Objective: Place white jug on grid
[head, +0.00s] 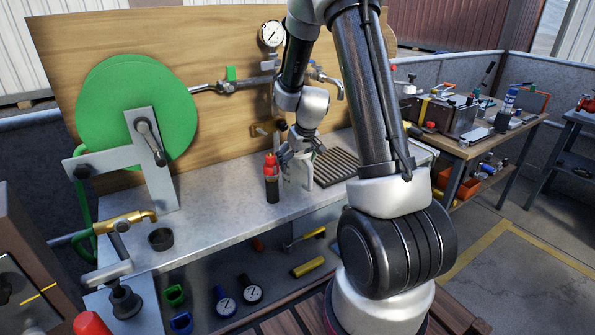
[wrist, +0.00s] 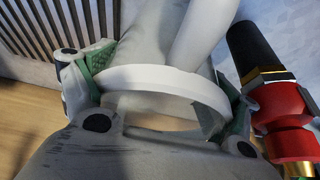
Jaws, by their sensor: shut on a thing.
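The white jug (head: 303,178) is at the bench, just left of the grid and right of a red and black bottle. My gripper (head: 297,150) reaches down to its top. In the wrist view my gripper (wrist: 165,98) has its green-padded fingers shut on either side of the white jug (wrist: 150,76), around its rim. The dark slatted grid (head: 337,168) lies on the bench right of the jug; its slats show at the upper left of the wrist view (wrist: 62,28). I cannot tell whether the jug's base touches the bench.
The red and black bottle (head: 271,180) stands close to the jug; it also fills the right of the wrist view (wrist: 280,105). A wooden backboard (head: 225,50) with pipes and a gauge (head: 271,34) rises behind.

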